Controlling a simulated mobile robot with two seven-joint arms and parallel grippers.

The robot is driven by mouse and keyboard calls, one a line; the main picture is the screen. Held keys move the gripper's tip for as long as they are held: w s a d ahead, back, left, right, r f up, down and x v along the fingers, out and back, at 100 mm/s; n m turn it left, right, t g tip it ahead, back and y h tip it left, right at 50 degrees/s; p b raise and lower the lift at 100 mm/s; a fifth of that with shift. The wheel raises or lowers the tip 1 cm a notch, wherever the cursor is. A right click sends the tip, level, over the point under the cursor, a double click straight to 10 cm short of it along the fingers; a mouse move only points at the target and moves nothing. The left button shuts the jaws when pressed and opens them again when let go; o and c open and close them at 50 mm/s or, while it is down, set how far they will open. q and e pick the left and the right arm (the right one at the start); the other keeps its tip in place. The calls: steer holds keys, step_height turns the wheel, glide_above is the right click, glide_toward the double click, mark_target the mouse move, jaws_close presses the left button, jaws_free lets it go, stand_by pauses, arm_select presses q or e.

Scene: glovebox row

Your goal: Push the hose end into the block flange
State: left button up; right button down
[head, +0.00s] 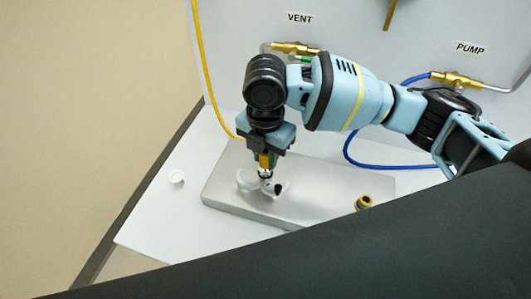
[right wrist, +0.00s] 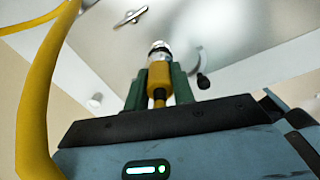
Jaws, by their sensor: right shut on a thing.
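The yellow hose (head: 203,70) hangs down the panel and runs to my right gripper (head: 265,160). The right gripper points down and is shut on the yellow hose end (right wrist: 157,76), between its green fingers. The hose end has a silver tip (right wrist: 160,47). The tip is directly over or at the block flange, beside a white open clamp (head: 247,182) with a black knob (head: 278,189). The flange is mostly hidden, so I cannot tell whether the tip is inside it. The metal block (head: 225,195) lies flat on the bench. My left gripper is not in view.
A yellow-ringed fitting (head: 363,203) stands at the block's right. A small white cap (head: 177,178) lies on the bench, left of the block. Brass valves marked VENT (head: 296,48) and PUMP (head: 455,79) sit on the panel. A blue hose (head: 348,145) loops behind the block.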

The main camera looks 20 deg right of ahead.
steer(key=shift+f, duration=1.2)
stand_by(0.7)
steer(key=c, duration=1.1)
jaws_free()
step_height(320, 180, up, 8)
steer(key=shift+f, duration=0.1)
steer(key=shift+f, duration=0.1)
